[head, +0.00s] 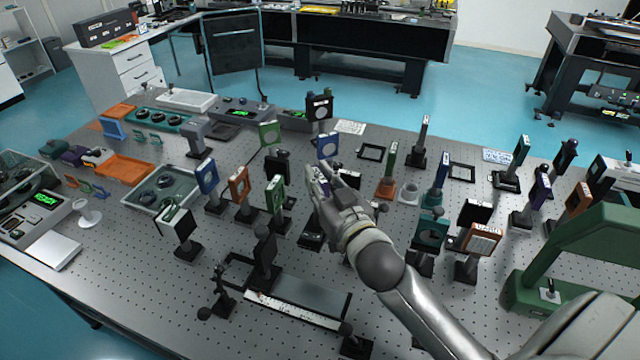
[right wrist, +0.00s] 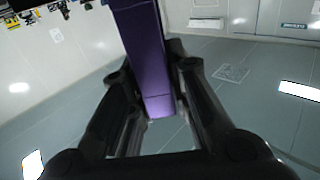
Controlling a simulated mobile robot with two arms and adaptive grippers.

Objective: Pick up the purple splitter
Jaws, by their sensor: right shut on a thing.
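My right gripper (head: 328,184) is above the middle of the optical table, its arm coming in from the lower right. In the right wrist view, the dark fingers of this gripper (right wrist: 155,100) stand on both sides of a flat purple splitter (right wrist: 146,60) and are shut on it. In the head view only a small bit of the purple splitter (head: 322,187) shows at the fingertips; the hand hides the rest. I cannot tell there whether its lower end is clear of the table. My left gripper is not in view.
Mounted optics crowd the perforated table (head: 130,300) around the hand, among them a blue one (head: 327,146), a green one (head: 274,195) and an orange one (head: 239,186). Another purple plate (head: 541,189) stands at the right. A green arched device (head: 560,240) stands at the right edge.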

